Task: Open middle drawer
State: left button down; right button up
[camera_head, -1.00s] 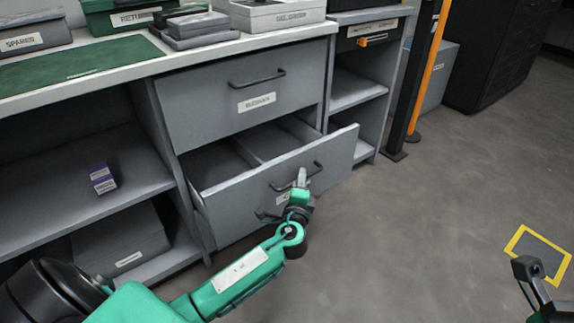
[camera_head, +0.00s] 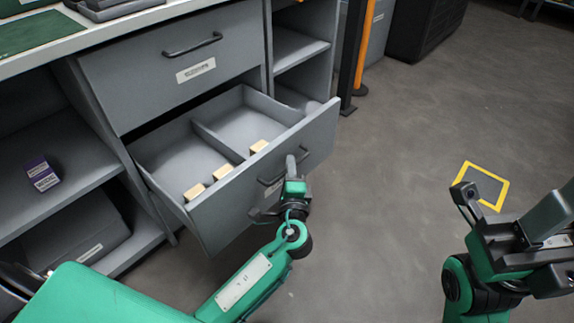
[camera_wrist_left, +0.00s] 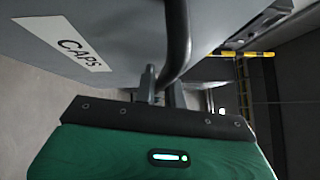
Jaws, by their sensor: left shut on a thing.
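The middle drawer (camera_head: 230,208) is a grey drawer below a closed upper drawer, and it stands well out from the cabinet. Its inside shows a divider and a few small beige blocks (camera_head: 195,191) near the front panel. Its dark bar handle (camera_head: 268,181) is on the front, partly hidden by my left gripper (camera_head: 291,166). In the left wrist view, the handle (camera_wrist_left: 178,40) runs between the fingers of my left gripper (camera_wrist_left: 160,88), which is shut on it. A CAPS label (camera_wrist_left: 65,45) is on the drawer front. My right gripper (camera_head: 530,240) is at the right, away from the drawer.
The closed upper drawer (camera_head: 150,72) is above. Open shelves at left hold a purple box (camera_head: 42,174) and a grey case (camera_head: 85,235). A dark post (camera_head: 352,60) stands right of the cabinet. A yellow-edged square (camera_head: 482,186) marks otherwise clear floor.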

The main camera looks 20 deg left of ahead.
pick_arm(q)
jog(key=c, duration=1.5)
grip_release()
jog(key=p+v, duration=0.2)
jog(key=v, duration=1.2)
jog(key=shift+w+r, duration=0.1)
jog(key=shift+w, duration=0.05)
